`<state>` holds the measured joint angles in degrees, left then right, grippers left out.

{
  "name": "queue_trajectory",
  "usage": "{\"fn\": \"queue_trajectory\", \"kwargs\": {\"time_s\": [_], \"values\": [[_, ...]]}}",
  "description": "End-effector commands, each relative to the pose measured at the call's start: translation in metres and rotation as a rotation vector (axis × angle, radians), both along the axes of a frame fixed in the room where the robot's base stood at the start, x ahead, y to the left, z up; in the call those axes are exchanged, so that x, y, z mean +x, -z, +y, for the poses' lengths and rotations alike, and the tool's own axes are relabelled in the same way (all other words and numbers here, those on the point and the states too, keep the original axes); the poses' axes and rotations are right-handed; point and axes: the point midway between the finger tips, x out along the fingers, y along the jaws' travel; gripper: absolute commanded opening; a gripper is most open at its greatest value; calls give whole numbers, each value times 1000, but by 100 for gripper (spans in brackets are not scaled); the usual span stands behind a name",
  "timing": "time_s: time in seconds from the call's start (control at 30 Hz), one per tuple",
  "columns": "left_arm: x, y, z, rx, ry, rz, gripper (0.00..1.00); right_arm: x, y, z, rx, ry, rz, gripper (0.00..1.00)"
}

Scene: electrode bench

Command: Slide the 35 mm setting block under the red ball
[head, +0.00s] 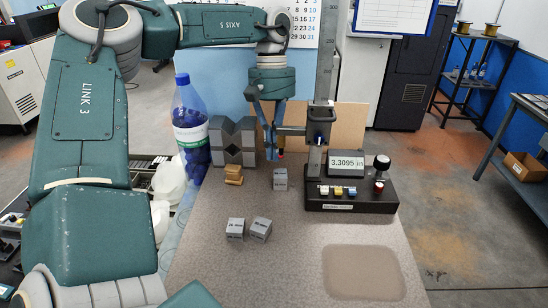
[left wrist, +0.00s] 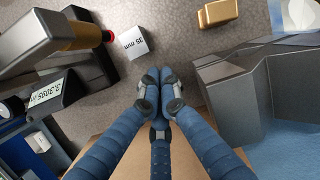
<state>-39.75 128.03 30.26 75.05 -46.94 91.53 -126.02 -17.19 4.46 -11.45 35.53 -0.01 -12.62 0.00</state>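The grey 35 mm setting block (head: 280,180) stands on the bench left of the height gauge's base. Its label reads "35 mm" in the left wrist view (left wrist: 133,43). The red ball (head: 280,154) is on the tip of the gauge's probe and appears above the block in the head view. In the left wrist view the ball (left wrist: 107,35) shows just left of the block. My left gripper (left wrist: 161,92) points down behind the block, its blue fingertips together with nothing seen between them. It looks apart from the block. My right gripper is out of view.
The height gauge (head: 350,204) has a display reading 3.3095 in. Dark V-blocks (head: 233,142) and a brass piece (head: 233,176) stand to the left. Two more grey blocks (head: 235,229) (head: 260,230) sit nearer. A blue bottle (head: 190,130) is farther left. The front bench is largely clear.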

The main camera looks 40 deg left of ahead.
Motion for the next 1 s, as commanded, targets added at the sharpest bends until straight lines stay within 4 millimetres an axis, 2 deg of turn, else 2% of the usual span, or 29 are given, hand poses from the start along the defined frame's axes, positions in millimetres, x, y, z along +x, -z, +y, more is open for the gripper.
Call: {"fn": "queue_trajectory", "kwargs": {"time_s": [0.17,0.3,0.67,0.9,1.0], "values": [[-1,26,0,-1,-1,2,0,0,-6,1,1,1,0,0],[-6,23,-6,-1,1,0,0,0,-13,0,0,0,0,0],[-7,24,-8,0,-1,-1,0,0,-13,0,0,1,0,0],[-17,27,-20,-1,1,-2,0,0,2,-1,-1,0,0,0],[-20,25,-23,0,0,-1,0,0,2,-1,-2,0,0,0]]}}
